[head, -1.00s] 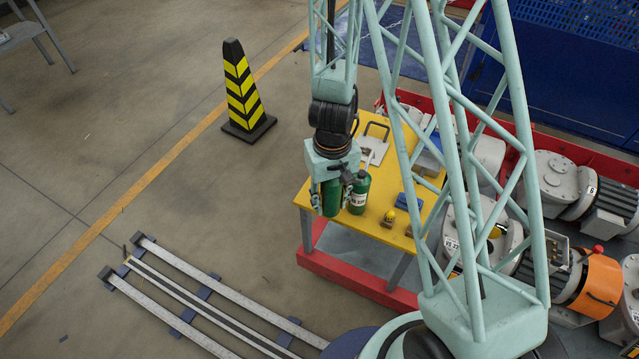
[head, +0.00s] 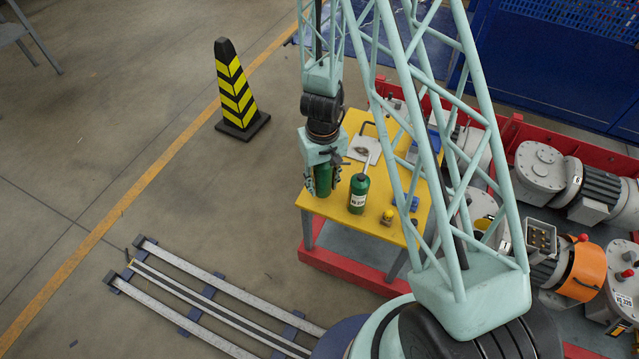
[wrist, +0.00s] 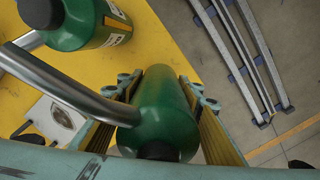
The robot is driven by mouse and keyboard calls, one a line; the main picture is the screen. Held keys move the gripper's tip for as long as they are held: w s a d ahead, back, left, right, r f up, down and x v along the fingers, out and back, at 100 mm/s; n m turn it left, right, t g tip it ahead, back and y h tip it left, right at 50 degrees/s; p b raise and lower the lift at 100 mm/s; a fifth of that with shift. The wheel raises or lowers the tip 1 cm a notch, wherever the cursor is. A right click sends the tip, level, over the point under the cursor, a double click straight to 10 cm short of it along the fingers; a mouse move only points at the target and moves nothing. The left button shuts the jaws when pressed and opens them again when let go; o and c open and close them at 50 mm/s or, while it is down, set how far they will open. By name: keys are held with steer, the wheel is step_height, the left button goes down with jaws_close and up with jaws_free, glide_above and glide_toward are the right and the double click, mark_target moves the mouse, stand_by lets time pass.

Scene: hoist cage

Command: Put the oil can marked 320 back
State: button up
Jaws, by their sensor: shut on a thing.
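My gripper (head: 322,188) is shut on a green oil can (wrist: 165,112), which hangs between its two fingers. The held can also shows in the head view (head: 323,178), at the left side of the yellow table (head: 340,218). No label on the held can is readable. A second green oil can (head: 358,194) with a white label stands upright on the table, just right of my gripper. Its marking is too small to read surely. It also shows at the upper left in the wrist view (wrist: 85,22). The held can's underside is hidden.
A small yellow item (head: 387,217) and a blue item (head: 408,203) lie on the table's right part. Grey motors (head: 600,190) stand in a red tray at right. A striped cone (head: 238,90) and metal rails (head: 215,300) are on the floor at left.

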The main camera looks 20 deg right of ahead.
mark_target(323, 172)
steer(key=shift+w+p, duration=0.35)
steer(key=shift+w, duration=0.25)
steer(key=shift+f, duration=0.25)
steer(key=shift+f+b, duration=1.55)
steer(key=shift+b, duration=0.25)
steer(key=shift+f, duration=0.1)
steer(key=o, duration=1.1)
steer(key=shift+o, duration=0.2)
steer(key=shift+r, duration=0.25)
step_height(323, 172, up, 12)
steer(key=p, duration=1.2)
steer(key=shift+f, duration=0.2)
